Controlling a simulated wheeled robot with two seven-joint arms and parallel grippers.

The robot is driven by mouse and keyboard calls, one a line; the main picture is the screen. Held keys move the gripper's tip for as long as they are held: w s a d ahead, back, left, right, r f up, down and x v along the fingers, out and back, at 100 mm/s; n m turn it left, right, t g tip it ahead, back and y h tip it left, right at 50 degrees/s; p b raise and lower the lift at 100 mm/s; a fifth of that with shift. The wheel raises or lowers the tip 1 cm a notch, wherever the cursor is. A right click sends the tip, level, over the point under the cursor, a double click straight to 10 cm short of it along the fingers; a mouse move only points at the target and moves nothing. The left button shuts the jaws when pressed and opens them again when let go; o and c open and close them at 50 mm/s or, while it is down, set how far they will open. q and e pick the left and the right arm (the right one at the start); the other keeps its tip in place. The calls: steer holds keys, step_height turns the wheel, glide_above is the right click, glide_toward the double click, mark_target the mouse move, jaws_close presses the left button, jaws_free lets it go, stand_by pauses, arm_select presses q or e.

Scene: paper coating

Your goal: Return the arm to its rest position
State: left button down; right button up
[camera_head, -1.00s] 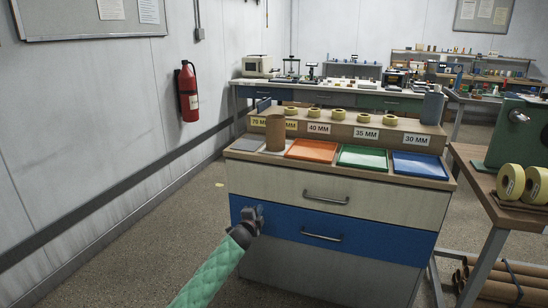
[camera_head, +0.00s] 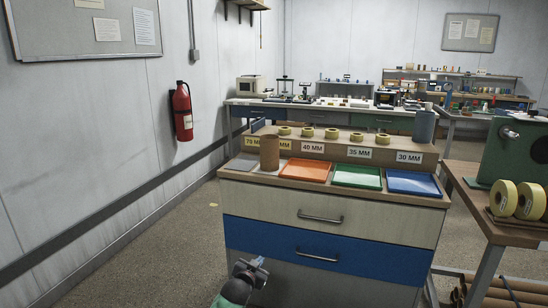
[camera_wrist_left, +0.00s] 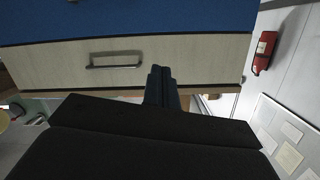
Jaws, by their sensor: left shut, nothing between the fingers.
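My left gripper (camera_head: 252,268) is low in front of the drawer cabinet (camera_head: 330,212), at the bottom of the head view. Its fingers are shut and empty. In the left wrist view the closed fingers (camera_wrist_left: 160,88) point toward the drawer fronts, and the picture there is turned over. My green-sleeved left forearm is mostly below the head view's lower edge. My right gripper is not in view.
The cabinet top holds a cardboard tube (camera_head: 269,152), an orange tray (camera_head: 306,170), a green tray (camera_head: 357,177) and a blue tray (camera_head: 413,183). Tape rolls sit behind them. A side table (camera_head: 460,172) stands at right. Floor (camera_head: 180,240) at left is clear.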

arm_select(q)
steer(key=s+f+n+g, duration=0.2)
steer(key=s+f+g, duration=0.1)
steer(key=s+f, duration=1.25)
steer(key=s+f+n+g, duration=0.15)
steer(key=s+f, duration=0.85)
steer(key=s, duration=1.1)
steer(key=s+f+n+g, duration=0.1)
steer(key=s+f+g, duration=0.2)
steer(key=s+f, duration=1.2)
steer(key=s+a+r+g+y+p, duration=0.1)
steer(key=s+a+r+p, duration=0.1)
steer(key=r, duration=1.1)
steer(key=s+a+r+g+y+p, duration=0.1)
steer(key=r+p, duration=0.6)
steer(key=r, duration=0.7)
steer(key=s+a+r+g+y+p, duration=0.1)
steer(key=s+a+r+g+p, duration=0.2)
steer(key=r, duration=1.1)
steer(key=a+p, duration=0.2)
steer(key=shift+a, duration=0.3)
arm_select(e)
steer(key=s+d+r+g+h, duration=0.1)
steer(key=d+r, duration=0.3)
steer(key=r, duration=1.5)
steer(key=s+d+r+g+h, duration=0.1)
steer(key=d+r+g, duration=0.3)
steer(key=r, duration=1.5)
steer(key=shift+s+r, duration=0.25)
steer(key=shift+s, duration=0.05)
